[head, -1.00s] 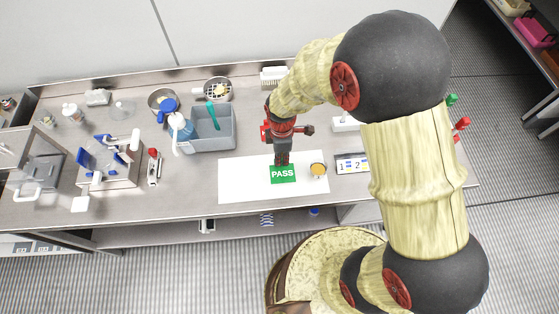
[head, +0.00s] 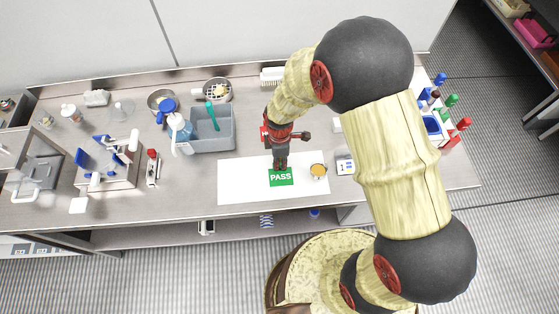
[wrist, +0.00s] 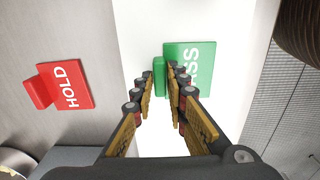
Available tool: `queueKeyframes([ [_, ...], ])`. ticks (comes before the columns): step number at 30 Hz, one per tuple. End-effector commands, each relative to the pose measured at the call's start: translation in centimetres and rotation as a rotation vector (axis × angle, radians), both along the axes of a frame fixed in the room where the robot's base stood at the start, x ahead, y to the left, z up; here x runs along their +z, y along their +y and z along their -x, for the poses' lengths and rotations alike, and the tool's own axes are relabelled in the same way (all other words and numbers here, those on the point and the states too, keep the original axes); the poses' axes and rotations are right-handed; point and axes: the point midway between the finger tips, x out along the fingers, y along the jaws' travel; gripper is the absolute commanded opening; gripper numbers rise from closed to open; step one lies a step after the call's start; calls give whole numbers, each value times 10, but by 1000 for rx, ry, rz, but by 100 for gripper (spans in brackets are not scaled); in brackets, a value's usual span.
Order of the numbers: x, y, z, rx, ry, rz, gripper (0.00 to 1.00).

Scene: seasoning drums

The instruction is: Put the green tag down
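The green tag (head: 281,177) with white PASS lettering is over the white mat, near its middle. In the wrist view its face (wrist: 203,62) is partly covered by the right finger, and its narrow green tab (wrist: 160,76) lies between my fingertips. My gripper (head: 281,165) points down at the tag's back edge. In the wrist view its fingers (wrist: 160,80) are close on both sides of the tab and look shut on it. I cannot tell whether the tag's underside touches the mat.
A white mat (head: 240,180) lies on the steel table. A small cup (head: 318,170) stands right of the tag. A red HOLD tag (wrist: 68,85) lies beside the mat in the wrist view.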

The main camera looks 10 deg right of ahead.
Motion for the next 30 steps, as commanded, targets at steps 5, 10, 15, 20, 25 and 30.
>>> queueKeyframes([
  [5,0,0,0,0,0,0,27],
  [10,0,0,0,0,0,0,30],
  [15,1,0,0,0,0,0,30],
  [20,14,0,-1,0,-2,-1,30],
  [25,47,1,-2,0,-6,-2,30],
  [30,82,0,-1,0,-4,-1,30],
])
